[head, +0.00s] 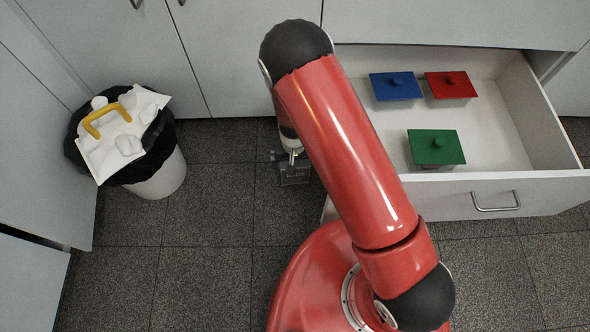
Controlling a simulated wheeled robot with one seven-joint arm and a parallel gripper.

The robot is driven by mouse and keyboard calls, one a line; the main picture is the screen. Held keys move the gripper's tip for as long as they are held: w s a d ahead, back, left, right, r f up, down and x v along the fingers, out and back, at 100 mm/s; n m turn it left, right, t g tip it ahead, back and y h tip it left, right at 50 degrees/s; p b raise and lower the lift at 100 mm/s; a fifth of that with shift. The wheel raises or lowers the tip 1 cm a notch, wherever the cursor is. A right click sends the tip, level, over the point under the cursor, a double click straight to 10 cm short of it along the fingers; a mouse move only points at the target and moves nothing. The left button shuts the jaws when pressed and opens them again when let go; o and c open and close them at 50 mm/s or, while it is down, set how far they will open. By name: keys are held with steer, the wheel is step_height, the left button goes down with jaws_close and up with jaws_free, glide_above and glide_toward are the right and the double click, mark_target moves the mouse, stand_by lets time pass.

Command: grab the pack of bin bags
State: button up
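I cannot make out a pack of bin bags in the head view. The open drawer (504,146) at the right holds lidded boxes, and my red arm hides its left part. My gripper (293,180) hangs low over the dark floor, left of the drawer and outside it. It is small and partly behind my arm, so I cannot tell whether its fingers are open or shut. I see nothing clearly held in it.
Blue (396,86), red (451,85) and green (436,148) lidded boxes stand in the drawer. A white bin (160,181) with a black liner (157,148) stands at the left, topped with white crumpled waste (108,151) and a yellow handle-shaped piece (103,113). Floor between is clear.

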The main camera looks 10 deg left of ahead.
mark_target(302, 175)
steer(key=f, duration=0.1)
steer(key=f+b, duration=0.1)
steer(key=f, duration=0.3)
steer(key=shift+w+f, duration=0.2)
steer(key=shift+w, duration=0.1)
steer(key=shift+r, duration=0.1)
steer(key=c, duration=0.9)
